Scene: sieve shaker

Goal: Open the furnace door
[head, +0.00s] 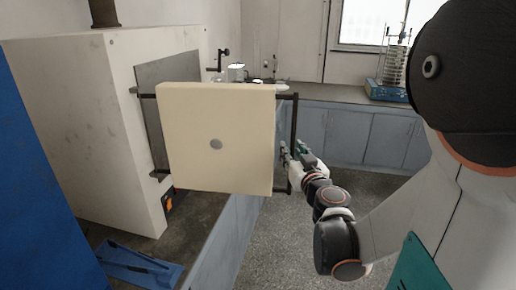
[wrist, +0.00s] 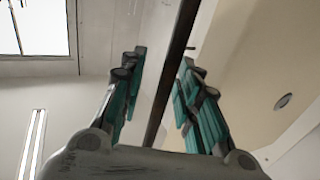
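The furnace (head: 95,120) is a large white box on the left in the head view. Its door, a thick cream block (head: 235,125) with a grey round spot, stands out from the furnace's front, and the furnace opening is not visible. A dark vertical handle bar (head: 294,120) runs along the door's right side. My gripper (head: 291,155) is at the lower part of this bar. In the wrist view, the dark bar (wrist: 174,70) passes between my gripper's teal fingers (wrist: 160,85). The fingers are spread, with gaps beside the bar. The cream door (wrist: 265,60) fills the right.
A blue tray (head: 140,265) lies on the bench at lower left, beside a blue panel (head: 40,170). Grey-blue cabinets (head: 365,135) line the back, with a sieve shaker (head: 388,88) and glassware on top. The floor (head: 270,240) right of the bench is clear.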

